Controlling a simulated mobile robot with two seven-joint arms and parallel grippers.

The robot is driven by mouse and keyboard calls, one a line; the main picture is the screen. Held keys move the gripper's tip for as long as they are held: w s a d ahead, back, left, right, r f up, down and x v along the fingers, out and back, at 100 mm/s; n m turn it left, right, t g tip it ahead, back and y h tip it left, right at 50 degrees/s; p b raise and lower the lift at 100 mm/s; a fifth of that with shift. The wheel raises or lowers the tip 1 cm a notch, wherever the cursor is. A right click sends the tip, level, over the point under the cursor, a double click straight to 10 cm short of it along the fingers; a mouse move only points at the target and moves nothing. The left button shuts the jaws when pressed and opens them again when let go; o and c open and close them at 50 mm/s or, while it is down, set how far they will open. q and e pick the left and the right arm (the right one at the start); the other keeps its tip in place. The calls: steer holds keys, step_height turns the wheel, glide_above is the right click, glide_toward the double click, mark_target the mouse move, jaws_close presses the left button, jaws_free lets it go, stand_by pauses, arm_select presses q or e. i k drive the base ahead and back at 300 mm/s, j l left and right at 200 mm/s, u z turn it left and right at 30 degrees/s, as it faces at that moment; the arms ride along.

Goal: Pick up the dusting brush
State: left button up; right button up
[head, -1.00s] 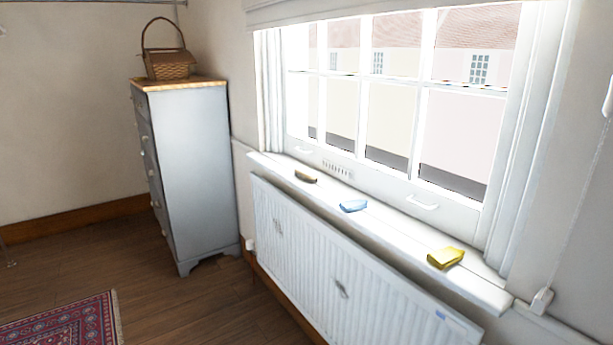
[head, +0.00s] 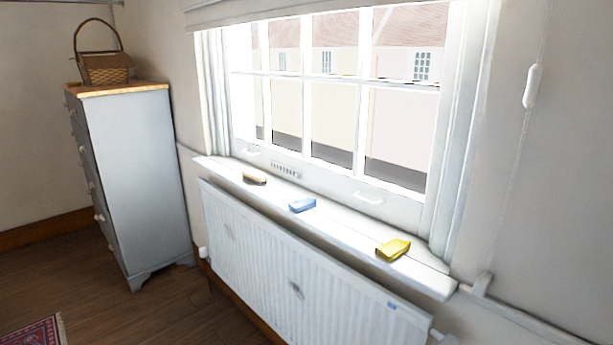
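A small brown and tan object (head: 254,178), which may be the dusting brush, lies on the window sill (head: 345,233) at its far left end. It is too small to make out bristles or a handle. A blue block-like item (head: 302,205) lies on the sill to its right. A yellow block-like item (head: 393,249) lies nearer, towards the sill's right end. The three lie apart from one another. Neither of my grippers shows in the head view.
A white radiator (head: 270,262) stands under the sill. A grey chest of drawers (head: 140,185) stands left of the window, with a wicker basket (head: 105,70) on its wooden top. A patterned rug (head: 35,335) shows at the lower left. Bare wooden floor lies before the chest.

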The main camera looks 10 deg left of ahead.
mark_target(259, 178)
steer(key=i+j+z, duration=0.1)
steer(key=j+z, duration=0.15)
steer(key=z, duration=0.15)
steer(key=j+z, duration=0.6)
steer(key=j, duration=0.15)
steer(key=i+j+z, duration=0.15)
steer(key=j, duration=0.2)
steer(key=k+j+z, duration=0.1)
steer(key=j+z, duration=0.15)
steer(key=j, duration=1.25)
steer(key=k+j+z, duration=0.15)
steer(key=j, duration=0.65)
